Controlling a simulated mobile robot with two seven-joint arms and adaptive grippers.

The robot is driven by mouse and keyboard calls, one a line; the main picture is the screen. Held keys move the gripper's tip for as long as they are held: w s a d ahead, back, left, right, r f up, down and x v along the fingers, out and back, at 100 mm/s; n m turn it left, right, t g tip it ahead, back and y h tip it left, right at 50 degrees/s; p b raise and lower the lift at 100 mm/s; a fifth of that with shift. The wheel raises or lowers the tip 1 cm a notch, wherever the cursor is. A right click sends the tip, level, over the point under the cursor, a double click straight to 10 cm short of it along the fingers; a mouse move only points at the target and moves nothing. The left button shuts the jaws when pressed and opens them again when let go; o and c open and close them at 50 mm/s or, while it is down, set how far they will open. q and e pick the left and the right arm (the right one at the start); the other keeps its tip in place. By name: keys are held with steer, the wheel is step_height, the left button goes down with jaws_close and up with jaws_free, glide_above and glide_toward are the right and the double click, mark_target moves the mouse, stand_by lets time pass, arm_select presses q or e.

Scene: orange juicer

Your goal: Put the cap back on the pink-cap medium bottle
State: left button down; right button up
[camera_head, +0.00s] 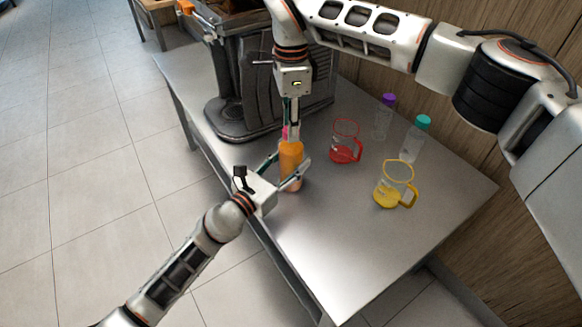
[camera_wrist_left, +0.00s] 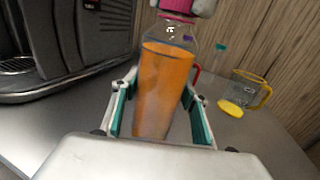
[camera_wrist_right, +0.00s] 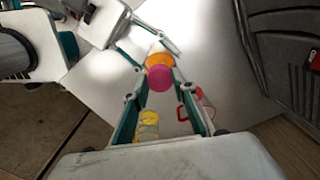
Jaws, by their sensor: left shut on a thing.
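The medium bottle (camera_head: 290,165), filled with orange juice, stands upright near the table's edge. My left gripper (camera_head: 291,170) is shut around its body; the left wrist view shows the bottle (camera_wrist_left: 165,85) between the two fingers. The pink cap (camera_wrist_left: 174,6) is at the top of the bottle's clear neck. My right gripper (camera_head: 291,136) points down from above, with its fingertips closed on the pink cap (camera_wrist_right: 158,77). The cap lines up with the bottle's mouth. I cannot tell whether it is fully seated on the neck.
The juicer (camera_head: 240,85) stands left of and behind the bottle. A red jug (camera_head: 345,145) and a yellow jug (camera_head: 393,188) stand to the right. A purple-cap bottle (camera_head: 384,118) and a teal-cap bottle (camera_head: 414,142) are farther back. The table's (camera_head: 350,260) front part is clear.

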steer(key=m, duration=2.4)
steer(key=shift+f+m, duration=0.1)
steer(key=shift+m, duration=0.2)
steer(key=o, duration=1.3)
step_height(320, 180, up, 12)
